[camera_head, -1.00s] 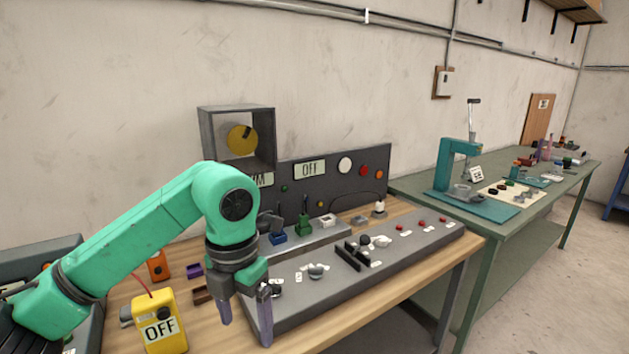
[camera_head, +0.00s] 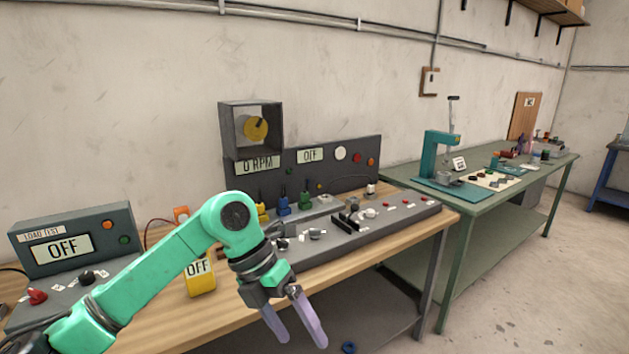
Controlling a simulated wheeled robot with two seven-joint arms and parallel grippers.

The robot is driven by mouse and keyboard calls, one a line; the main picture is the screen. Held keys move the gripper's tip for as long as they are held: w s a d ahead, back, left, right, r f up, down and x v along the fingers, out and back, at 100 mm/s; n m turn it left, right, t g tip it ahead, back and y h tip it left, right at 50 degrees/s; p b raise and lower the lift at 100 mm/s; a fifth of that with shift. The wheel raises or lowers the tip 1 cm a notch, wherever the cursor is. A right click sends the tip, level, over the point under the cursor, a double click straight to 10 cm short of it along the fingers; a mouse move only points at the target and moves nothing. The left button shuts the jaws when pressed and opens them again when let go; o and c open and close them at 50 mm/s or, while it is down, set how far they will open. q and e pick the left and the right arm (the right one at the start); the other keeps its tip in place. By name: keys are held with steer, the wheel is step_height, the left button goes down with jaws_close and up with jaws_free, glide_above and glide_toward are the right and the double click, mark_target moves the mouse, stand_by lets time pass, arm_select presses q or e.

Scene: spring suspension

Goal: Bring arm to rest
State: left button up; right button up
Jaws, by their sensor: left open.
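My left arm (camera_head: 165,262) is green and comes in from the lower left, bent at a raised elbow. My left gripper (camera_head: 300,338) hangs in front of the wooden bench's front edge, its two grey-purple fingers apart and pointing down. Nothing shows between the fingers. My right arm and gripper are not in view.
The wooden bench (camera_head: 150,322) carries a grey control panel (camera_head: 395,219), a yellow box reading OFF (camera_head: 201,284) and a load test box (camera_head: 75,240). A green table (camera_head: 484,188) with a teal press (camera_head: 432,158) stands at the right. A blue ring (camera_head: 348,347) lies low below the bench.

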arm_select(q)
steer(key=w+d+n+h, duration=0.3)
steer(key=d+h, duration=0.4)
steer(key=w+a+f+n+t+h, duration=0.4)
steer(key=w+a+f+n+t, duration=0.2)
steer(key=w+f+n+t, duration=0.55)
steer(key=a+f+n+t+y, duration=0.2)
steer(key=a+f+n+y, duration=0.2)
steer(key=a+f+n, duration=0.4)
steer(key=a+f+n+t+y, duration=0.2)
steer(key=a+f+n+y, duration=0.3)
steer(key=f, duration=0.6)
steer(key=s+a+f+n+g+y, duration=0.3)
steer(key=s+a+f+n, duration=0.1)
steer(key=s+f, duration=0.65)
steer(key=s+a+f+n+g+y, duration=0.2)
steer(key=s+a+f+n+g, duration=0.15)
steer(key=s+f, duration=0.7)
steer(key=s+a+f+n+g, duration=0.1)
steer(key=s+f+g, duration=0.1)
steer(key=s, duration=0.6)
steer(key=s+a+f+n+g+y, duration=0.1)
steer(key=s+f+g, duration=0.1)
steer(key=s+f, duration=0.3)
steer(key=s+a+f+n+g+y, duration=0.1)
steer(key=s+f+n+g, duration=0.1)
steer(key=s, duration=1.1)
steer(key=shift+a+f, duration=0.3)
steer(key=shift+f, duration=0.6)
